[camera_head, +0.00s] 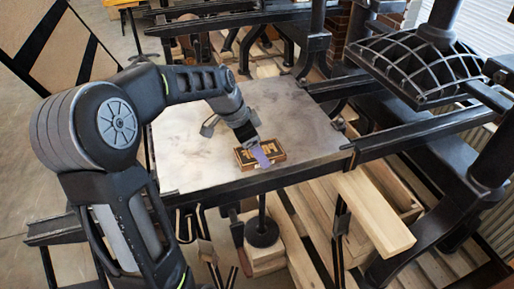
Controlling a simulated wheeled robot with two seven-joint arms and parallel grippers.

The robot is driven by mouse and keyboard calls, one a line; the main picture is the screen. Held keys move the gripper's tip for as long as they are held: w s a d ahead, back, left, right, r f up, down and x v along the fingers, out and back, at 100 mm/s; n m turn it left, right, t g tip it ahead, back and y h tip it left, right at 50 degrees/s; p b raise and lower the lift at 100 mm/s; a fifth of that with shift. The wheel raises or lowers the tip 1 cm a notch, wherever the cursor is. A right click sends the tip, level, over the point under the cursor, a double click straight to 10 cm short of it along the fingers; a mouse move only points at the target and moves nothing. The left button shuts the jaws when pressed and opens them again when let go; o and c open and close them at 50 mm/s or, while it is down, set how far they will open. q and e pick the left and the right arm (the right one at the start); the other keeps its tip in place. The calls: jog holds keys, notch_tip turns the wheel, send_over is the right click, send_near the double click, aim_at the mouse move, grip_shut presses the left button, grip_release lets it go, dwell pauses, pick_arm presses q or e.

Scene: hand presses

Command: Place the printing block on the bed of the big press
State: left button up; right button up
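The printing block (274,153), a small wooden-edged rectangle with dark and tan raised letters, is on or just above the front middle of the big press's flat grey metal bed (190,150). I cannot tell whether it touches the bed. My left arm reaches in from the left, and its gripper (259,154) points down at the block. A purplish finger overlaps the block's middle and hides part of it. Whether the fingers are closed on the block or only beside it is not clear. My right gripper is not in view.
The press's ribbed black platen (415,65) hangs to the right of the bed, above dark rails (425,132). Wooden beams (372,212) lie below in front. The bed's left part and back are bare. Black frame posts stand behind.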

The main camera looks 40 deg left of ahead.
pick_arm(q)
jog(key=o, duration=0.3)
jog(key=shift+o, duration=0.2)
jog(key=shift+r, duration=0.15)
jog(key=v, duration=1.2)
jog(key=shift+b, duration=0.35)
